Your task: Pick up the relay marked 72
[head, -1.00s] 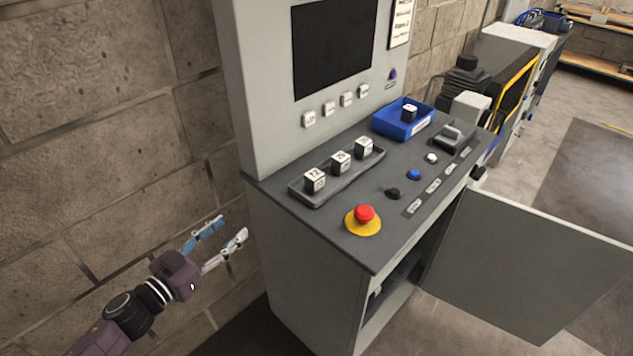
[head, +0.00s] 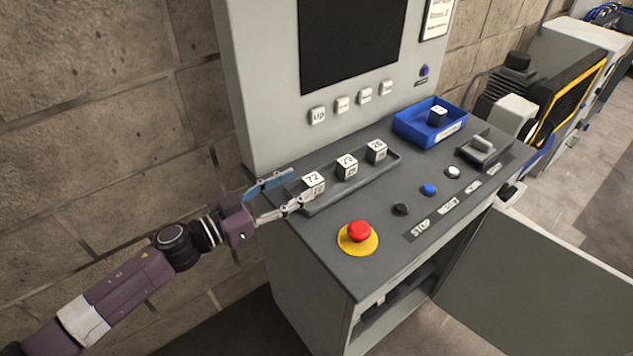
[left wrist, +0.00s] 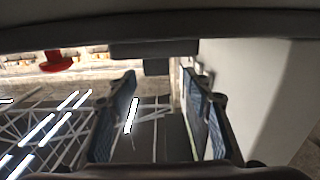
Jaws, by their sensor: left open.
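The relay marked 72 (head: 313,184) is a dark block with a white top. It stands at the left end of a grey tray (head: 352,187) on the console. My left gripper (head: 294,188) is open and empty. Its fingertips point at this relay from the left, at or just short of it; contact cannot be told. In the left wrist view the picture looks inverted. A dark block (left wrist: 157,67), probably this relay, shows ahead between the open fingers (left wrist: 158,82); its mark is not readable there. My right gripper is not in view.
Two other relays (head: 347,167) (head: 376,151) stand in the same tray. A blue bin (head: 405,129) holds another relay. A red stop button (head: 359,231) is near the front edge. The upright panel (head: 268,130) rises behind the tray. A cabinet door (head: 540,280) hangs open.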

